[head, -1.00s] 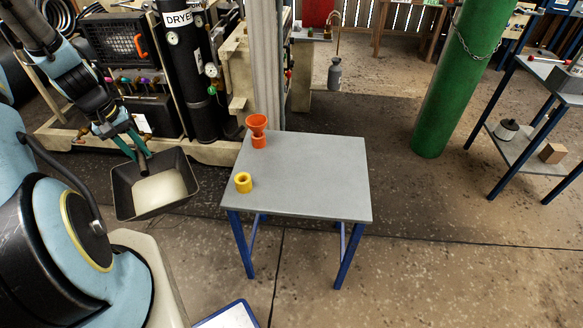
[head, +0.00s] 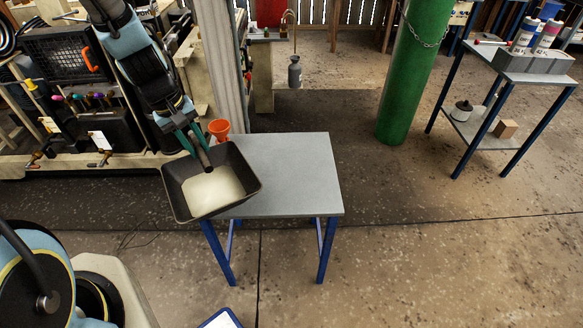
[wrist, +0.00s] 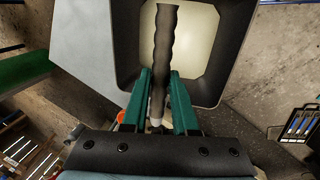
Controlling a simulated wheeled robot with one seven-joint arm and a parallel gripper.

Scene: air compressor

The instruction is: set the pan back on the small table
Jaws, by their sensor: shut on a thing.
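The pan (head: 208,188) is a dark square pan with sloping walls and a pale inside. My gripper (head: 197,143) is shut on its handle and holds the pan in the air. In the head view the pan overlaps the left part of the small table (head: 290,185), which has a grey top and blue legs. In the wrist view the green fingers (wrist: 160,100) close around the dark handle, with the pan (wrist: 225,85) beyond and part of the grey tabletop (wrist: 85,50) at the left.
An orange funnel (head: 219,128) stands at the table's back left, close to the pan and gripper. The yellow ring piece is hidden behind the pan. The right part of the tabletop is bare. A green column (head: 412,75) stands behind right, near a shelf table (head: 500,80).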

